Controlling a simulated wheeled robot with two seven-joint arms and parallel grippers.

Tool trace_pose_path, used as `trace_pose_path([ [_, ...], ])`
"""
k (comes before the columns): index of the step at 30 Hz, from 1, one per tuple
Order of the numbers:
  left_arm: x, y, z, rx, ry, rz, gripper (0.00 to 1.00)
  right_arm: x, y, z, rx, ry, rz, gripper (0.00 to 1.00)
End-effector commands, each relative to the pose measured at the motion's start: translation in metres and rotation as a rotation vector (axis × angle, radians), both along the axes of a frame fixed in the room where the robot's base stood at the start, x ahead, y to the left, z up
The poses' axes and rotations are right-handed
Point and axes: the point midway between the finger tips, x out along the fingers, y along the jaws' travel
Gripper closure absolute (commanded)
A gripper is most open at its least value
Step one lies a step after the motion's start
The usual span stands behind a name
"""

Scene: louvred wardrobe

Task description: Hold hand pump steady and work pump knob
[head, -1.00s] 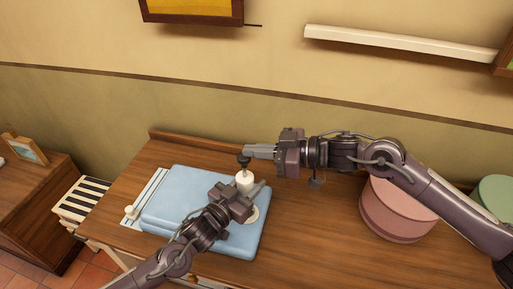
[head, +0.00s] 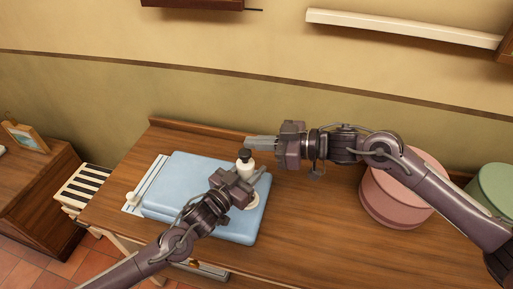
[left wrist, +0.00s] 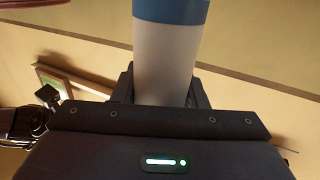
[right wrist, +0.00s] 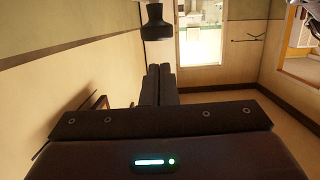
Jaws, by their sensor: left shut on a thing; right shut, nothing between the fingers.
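The hand pump (head: 245,169) is a white cylinder with a dark knob (head: 245,154) on top, roughly upright above the blue pad on the table. My left gripper (head: 243,183) is shut on its body; the left wrist view shows the white body (left wrist: 165,60) between the fingers, with a blue band at the top edge of that picture. My right gripper (head: 250,141) is shut and empty, just behind the knob in the head view. The right wrist view shows the knob (right wrist: 155,22) beyond the closed fingertips, apart from them.
A pink round box (head: 385,205) stands under my right arm, and a green one (head: 497,190) further right. The table between pad and pink box is clear.

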Motion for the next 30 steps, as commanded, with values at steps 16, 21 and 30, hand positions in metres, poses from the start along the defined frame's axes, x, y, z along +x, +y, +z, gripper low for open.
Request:
trace_pose_path([
  [16, 0.000, 0.000, 0.000, 0.000, 0.000, 0.001, 0.91, -0.028, -0.088, 0.033, 0.002, -0.006, -0.003, 1.00],
  [21, 0.000, 0.000, 0.000, 0.001, -0.001, 0.001, 0.91, -0.030, -0.094, 0.035, 0.005, -0.007, 0.000, 1.00],
  [30, 0.000, 0.000, 0.000, 0.001, -0.001, 0.001, 0.91, -0.030, -0.094, 0.036, 0.005, -0.007, 0.000, 1.00],
])
